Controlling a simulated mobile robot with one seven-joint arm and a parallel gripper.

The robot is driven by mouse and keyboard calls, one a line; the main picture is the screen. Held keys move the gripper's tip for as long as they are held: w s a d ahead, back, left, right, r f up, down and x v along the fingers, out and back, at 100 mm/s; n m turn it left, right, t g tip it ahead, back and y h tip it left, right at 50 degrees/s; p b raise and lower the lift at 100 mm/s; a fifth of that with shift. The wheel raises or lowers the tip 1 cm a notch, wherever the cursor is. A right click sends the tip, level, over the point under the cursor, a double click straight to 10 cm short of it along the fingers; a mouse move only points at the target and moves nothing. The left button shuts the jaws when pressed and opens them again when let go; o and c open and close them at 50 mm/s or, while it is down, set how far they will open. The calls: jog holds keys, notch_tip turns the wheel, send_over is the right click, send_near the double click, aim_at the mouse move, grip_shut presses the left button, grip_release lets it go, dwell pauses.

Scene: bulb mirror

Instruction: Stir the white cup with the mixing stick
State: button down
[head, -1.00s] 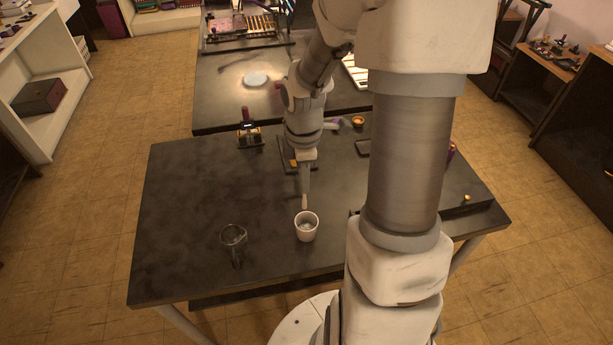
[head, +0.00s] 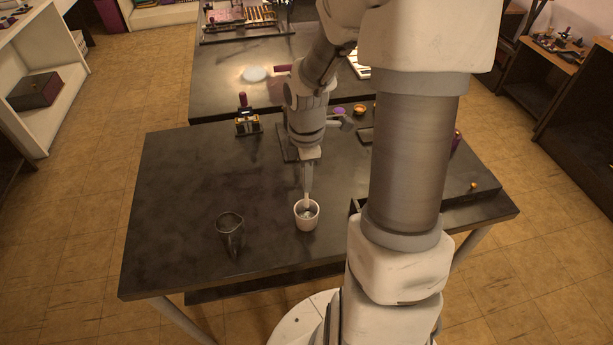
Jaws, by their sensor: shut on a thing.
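The white cup (head: 307,222) stands upright on the dark table (head: 180,215) near its front middle. My gripper (head: 307,188) is above the cup and points down. It is shut on the light mixing stick (head: 307,202), of which only a short part shows below the fingers. The stick's lower end reaches the cup's mouth and appears to be inside the rim. Whether it touches the cup's bottom cannot be seen.
A small device with a purple handle (head: 246,122) is at the table's back edge. A small orange bowl (head: 360,110) stands at the back. My arm hides part of the right side. The table's left part is clear.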

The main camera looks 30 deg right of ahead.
aim_at(306, 199)
jog(key=shift+f+b, duration=1.75)
jog(key=shift+f, duration=1.3)
